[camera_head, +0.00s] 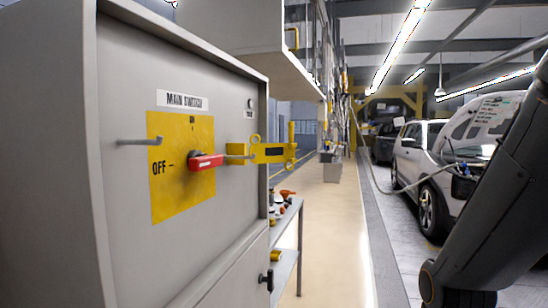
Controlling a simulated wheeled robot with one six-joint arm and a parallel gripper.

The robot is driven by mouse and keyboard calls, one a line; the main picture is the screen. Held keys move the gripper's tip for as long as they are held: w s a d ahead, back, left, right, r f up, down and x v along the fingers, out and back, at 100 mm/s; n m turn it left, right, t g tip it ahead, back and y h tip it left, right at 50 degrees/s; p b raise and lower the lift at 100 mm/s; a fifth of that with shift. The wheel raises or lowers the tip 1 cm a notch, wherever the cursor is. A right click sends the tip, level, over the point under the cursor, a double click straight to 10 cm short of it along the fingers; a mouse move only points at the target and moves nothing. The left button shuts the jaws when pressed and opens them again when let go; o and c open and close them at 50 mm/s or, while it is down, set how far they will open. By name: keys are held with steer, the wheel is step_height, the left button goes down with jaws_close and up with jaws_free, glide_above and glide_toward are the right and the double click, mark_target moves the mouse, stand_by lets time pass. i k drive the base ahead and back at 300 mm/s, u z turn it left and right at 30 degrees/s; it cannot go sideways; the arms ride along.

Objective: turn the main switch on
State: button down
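The main switch is on a grey cabinet at the left, under a label reading MAIN SWITCH (183,100). Its yellow plate (178,200) has ON at the top and OFF with a dash at the left. The red switch handle (208,162) lies about horizontal, in line with the OFF mark, its red end pointing right. My arm (485,205) shows at the right edge, well apart from the switch. My gripper is not in view.
A yellow bar-like piece (262,153) juts out right of the handle, past the cabinet edge. A shelf (284,265) with small items stands behind. A white car (425,165) is parked right; the floor aisle (325,220) is clear.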

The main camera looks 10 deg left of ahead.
mark_target(198, 162)
steer(key=z, duration=0.05)
steer(key=i, duration=4.85)
steer(key=u, duration=5.25)
